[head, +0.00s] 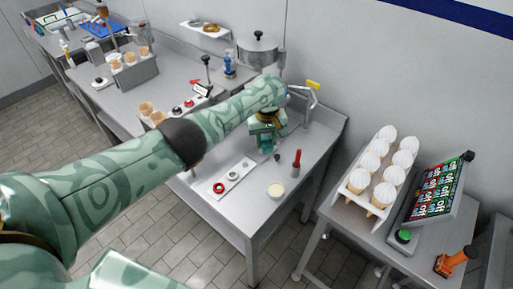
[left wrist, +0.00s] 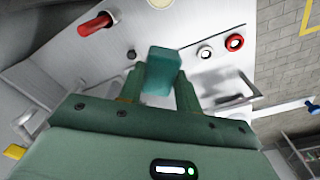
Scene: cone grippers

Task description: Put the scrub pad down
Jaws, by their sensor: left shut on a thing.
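My left gripper (head: 268,128) reaches over the steel counter (head: 255,215) near the back wall. In the left wrist view its two fingers (left wrist: 160,90) are shut on the scrub pad (left wrist: 162,70), a teal-green block that sticks out past the fingertips. The pad is above the counter; I cannot tell how large the gap is. In the head view the gripper mostly hides the pad. My right gripper is not in view.
A steel pot (head: 258,52) stands behind. To the right, a rack of cones (head: 350,188) stands beside a screen (head: 436,190).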

